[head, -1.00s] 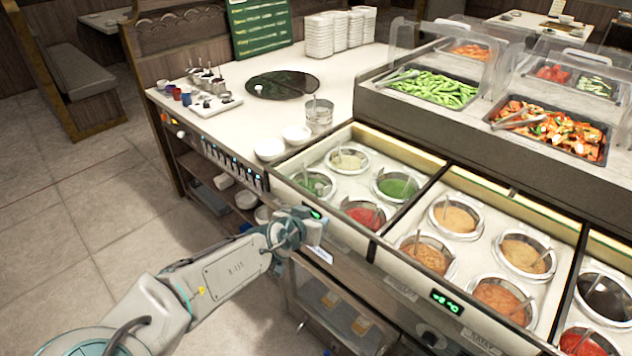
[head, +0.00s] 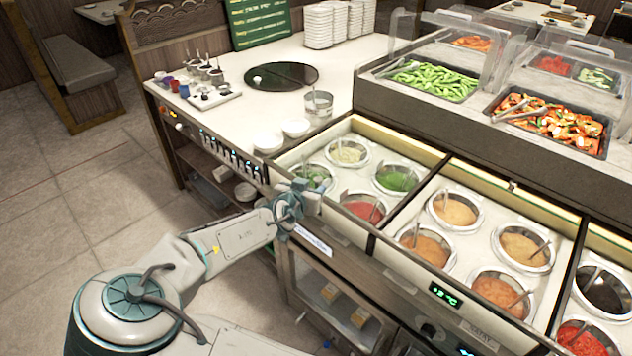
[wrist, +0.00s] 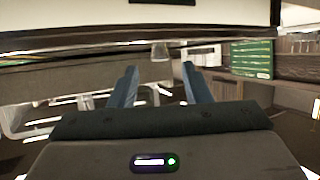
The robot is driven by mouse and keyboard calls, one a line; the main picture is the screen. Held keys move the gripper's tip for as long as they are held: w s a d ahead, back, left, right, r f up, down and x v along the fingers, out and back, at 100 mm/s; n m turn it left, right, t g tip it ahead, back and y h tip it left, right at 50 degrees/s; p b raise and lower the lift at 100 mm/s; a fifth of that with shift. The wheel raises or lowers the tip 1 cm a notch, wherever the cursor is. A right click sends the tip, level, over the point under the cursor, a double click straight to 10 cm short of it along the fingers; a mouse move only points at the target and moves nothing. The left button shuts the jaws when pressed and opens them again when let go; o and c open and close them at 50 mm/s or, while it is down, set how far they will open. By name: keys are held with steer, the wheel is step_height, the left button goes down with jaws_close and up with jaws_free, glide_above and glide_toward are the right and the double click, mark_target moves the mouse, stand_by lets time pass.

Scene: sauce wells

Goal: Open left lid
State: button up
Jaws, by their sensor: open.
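The left sauce well (head: 335,207) holds several round pots of green, red and pale sauce. I see straight into it and cannot clearly make out a separate left lid. My gripper (head: 314,197) is at the front left edge of this well, by the green sauce pot (head: 313,179), and hides part of that edge. I cannot tell whether it touches. A long dark edge (wrist: 110,42) crosses above the fingertips there.
Food trays under raised clear covers (head: 454,50) stand behind. White bowls (head: 268,142) and a metal pot (head: 319,104) sit on the counter to the left. Open floor (head: 60,230) lies left.

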mark_target(316, 182)
steer(key=shift+x, duration=2.6)
